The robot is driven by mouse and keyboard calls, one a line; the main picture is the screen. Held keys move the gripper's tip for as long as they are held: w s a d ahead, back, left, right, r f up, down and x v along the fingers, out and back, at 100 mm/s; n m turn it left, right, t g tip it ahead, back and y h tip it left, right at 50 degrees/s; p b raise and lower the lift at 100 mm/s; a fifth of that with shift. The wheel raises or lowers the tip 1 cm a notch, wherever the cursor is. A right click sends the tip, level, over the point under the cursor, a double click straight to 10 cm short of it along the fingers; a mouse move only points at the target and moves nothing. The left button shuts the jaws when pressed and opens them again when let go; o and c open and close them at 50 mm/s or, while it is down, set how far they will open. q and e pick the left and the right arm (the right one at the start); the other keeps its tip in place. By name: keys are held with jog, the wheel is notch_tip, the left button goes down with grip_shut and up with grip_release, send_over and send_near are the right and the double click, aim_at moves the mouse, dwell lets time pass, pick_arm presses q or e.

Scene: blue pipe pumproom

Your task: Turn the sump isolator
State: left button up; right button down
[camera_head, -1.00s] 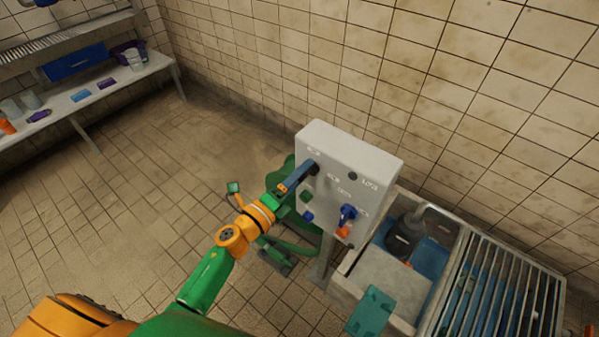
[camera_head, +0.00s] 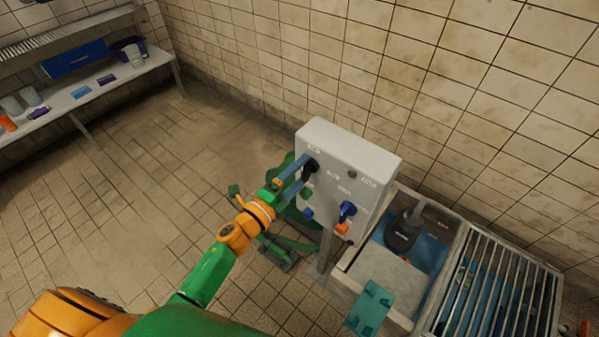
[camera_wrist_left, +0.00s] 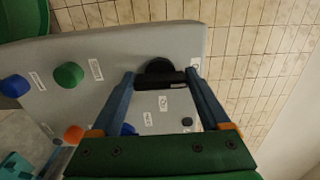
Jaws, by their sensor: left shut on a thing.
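The light grey control panel (camera_head: 340,150) stands on a post in the middle of the head view. A black rotary handle (camera_head: 310,170) sits at its upper left; its label is too small to read. My left gripper (camera_head: 305,173) reaches it from the front left. In the left wrist view, the black handle (camera_wrist_left: 160,74) lies crosswise between the two blue fingers of my left gripper (camera_wrist_left: 163,78), which is shut on it. A blue handle (camera_head: 347,211) and an orange knob (camera_head: 342,228) are lower right on the panel.
Green (camera_wrist_left: 69,75) and blue (camera_wrist_left: 15,88) knobs stick out of the panel near the gripper. A basin (camera_head: 390,280) with a dark pump and a metal grating (camera_head: 495,295) stands right of the panel. A shelf bench (camera_head: 100,92) is far left. The tiled floor between is open.

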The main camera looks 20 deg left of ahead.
pick_arm(q)
jog(key=o, duration=1.2)
jog(key=v, duration=0.7)
jog(key=s+a+f+n+g+y, duration=0.1)
jog(key=s+f+n+g+y, duration=0.25)
jog(key=f, duration=0.55)
jog(key=s+a+f+n+g+p, duration=0.1)
jog(key=s+a+f+n+g, duration=0.1)
jog(key=s+f+n, duration=0.5)
jog(key=s+a+f+n+g+y, duration=0.1)
jog(key=s+f+n+g+y, duration=0.15)
jog(key=f, duration=0.75)
jog(key=s+f+n+g, duration=0.2)
jog(key=s, duration=0.4)
jog(key=s+d+f+n+g, duration=0.1)
jog(key=s+f+n+g, duration=0.1)
jog(key=s, duration=0.5)
jog(key=s+f+n+g, duration=0.2)
jog(key=s+f+g, duration=0.2)
jog(key=s, duration=0.2)
jog(key=shift+s+d+p, duration=0.25)
jog(key=shift+d+p, duration=0.05)
jog(key=shift+d, duration=0.1)
